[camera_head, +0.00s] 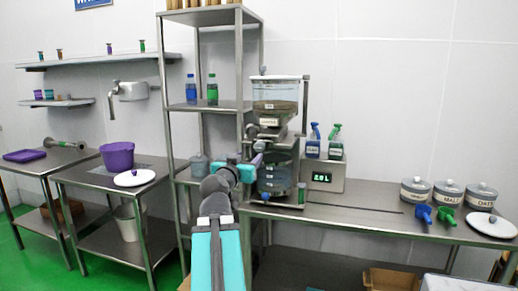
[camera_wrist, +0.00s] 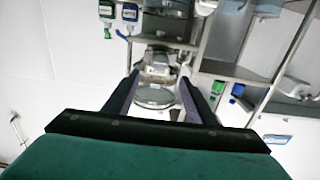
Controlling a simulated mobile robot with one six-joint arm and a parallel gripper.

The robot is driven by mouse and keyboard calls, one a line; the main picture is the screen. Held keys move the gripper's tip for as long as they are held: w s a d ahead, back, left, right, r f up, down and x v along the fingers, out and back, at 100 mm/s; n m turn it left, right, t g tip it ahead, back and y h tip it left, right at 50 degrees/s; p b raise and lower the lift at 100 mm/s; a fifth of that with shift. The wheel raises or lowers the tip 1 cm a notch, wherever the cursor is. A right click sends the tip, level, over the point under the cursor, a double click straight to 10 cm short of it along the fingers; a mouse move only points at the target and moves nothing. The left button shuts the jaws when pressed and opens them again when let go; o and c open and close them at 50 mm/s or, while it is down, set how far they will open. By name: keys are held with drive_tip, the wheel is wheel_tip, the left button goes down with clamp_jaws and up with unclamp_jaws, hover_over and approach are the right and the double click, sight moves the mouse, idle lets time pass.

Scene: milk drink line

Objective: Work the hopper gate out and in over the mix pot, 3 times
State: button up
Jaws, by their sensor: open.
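The clear hopper (camera_head: 276,92) with a pale label hangs on the metal stand in the middle of the head view. The mix pot (camera_head: 275,180), clear-walled, stands under the gate. My gripper (camera_head: 258,158) is raised in front of the stand, between gate and pot height. In the wrist view, which is upside down, my gripper (camera_wrist: 158,85) has its two dark fingers apart with nothing held. Grey round machine parts show between and beyond them; I cannot tell contact.
A box with a green display (camera_head: 322,177) and blue and green bottles (camera_head: 336,143) stand right of the pot. Lidded jars (camera_head: 449,192) and scoops (camera_head: 424,213) sit at the bench's right. A metal shelf rack (camera_head: 214,108) rises on the left.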

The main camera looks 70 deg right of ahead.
sight(259, 147)
drive_tip(key=shift+w+d+p, duration=0.2)
drive_tip(key=shift+d+p, duration=0.6)
drive_tip(key=shift+d, duration=2.65)
drive_tip(key=shift+w+d+p, duration=0.2)
drive_tip(key=shift+d+p, duration=0.55)
drive_tip(key=shift+d, duration=2.65)
clamp_jaws()
drive_tip(key=shift+d, duration=0.1)
drive_tip(key=shift+w+d+f+b, duration=0.1)
drive_tip(key=shift+d+b, duration=1)
drive_tip(key=shift+d, duration=0.65)
drive_tip(key=shift+w+d+b, duration=0.1)
drive_tip(key=shift+d+b, duration=0.95)
drive_tip(key=shift+d, duration=0.65)
drive_tip(key=shift+r, duration=0.3)
